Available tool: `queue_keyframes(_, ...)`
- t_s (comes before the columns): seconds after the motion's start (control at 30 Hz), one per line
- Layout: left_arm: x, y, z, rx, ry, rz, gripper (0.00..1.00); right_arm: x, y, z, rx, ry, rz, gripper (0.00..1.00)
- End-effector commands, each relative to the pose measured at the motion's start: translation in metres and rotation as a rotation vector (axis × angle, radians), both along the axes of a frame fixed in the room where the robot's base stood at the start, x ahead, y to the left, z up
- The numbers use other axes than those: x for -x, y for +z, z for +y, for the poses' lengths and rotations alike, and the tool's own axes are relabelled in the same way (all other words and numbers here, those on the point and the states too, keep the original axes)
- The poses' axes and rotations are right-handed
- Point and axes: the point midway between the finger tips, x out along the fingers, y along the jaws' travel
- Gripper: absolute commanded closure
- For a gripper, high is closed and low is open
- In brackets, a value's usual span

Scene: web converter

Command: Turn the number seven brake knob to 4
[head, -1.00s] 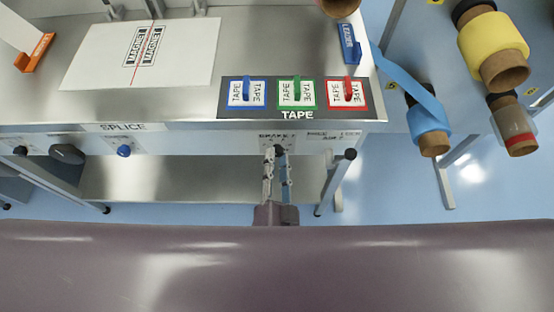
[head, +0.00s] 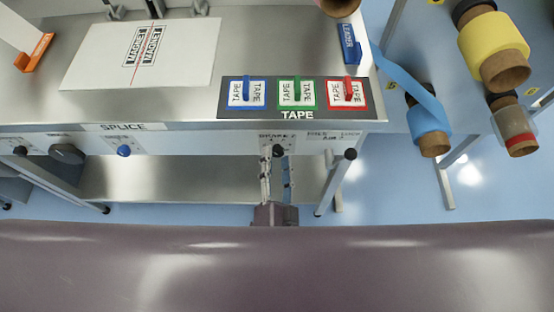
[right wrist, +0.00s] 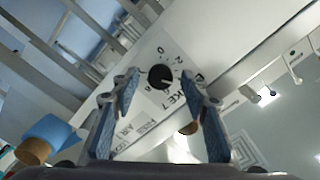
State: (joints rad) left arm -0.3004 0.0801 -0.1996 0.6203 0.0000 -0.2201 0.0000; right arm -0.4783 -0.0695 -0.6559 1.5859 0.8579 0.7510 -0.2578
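A black round knob (head: 278,151) sits on the front panel under the tape plate, on a small label with marks around it. In the right wrist view the black knob (right wrist: 160,77) is on a white dial label with printed numbers; I cannot make out its exact setting. My right gripper (head: 277,165) is just below and in front of the knob in the head view. Its fingers are spread and empty in the right wrist view (right wrist: 166,88), with the knob seen between the tips, apart from both. My left gripper is not in view.
Other front controls are a blue knob (head: 124,151), a dark grey oval knob (head: 67,153) and a black knob (head: 350,154) at the right corner. The tape plate (head: 297,112) with three coloured tabs lies above. Rolls, such as the yellow one (head: 490,40), hang at right.

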Motion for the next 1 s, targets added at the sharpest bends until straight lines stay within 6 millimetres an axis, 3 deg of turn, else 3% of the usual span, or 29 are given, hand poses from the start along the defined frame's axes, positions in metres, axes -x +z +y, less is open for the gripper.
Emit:
queue_keyframes(0.27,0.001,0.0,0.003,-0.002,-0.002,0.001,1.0,0.007,0.0,0.0,0.001,0.0,0.0,0.59)
queue_keyframes(0.7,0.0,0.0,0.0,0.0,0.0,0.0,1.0,0.07,0.0,0.0,0.001,0.0,0.0,0.59)
queue_keyframes(1.0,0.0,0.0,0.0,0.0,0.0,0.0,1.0,0.075,0.0,0.0,0.0,0.0,-0.001,0.59)
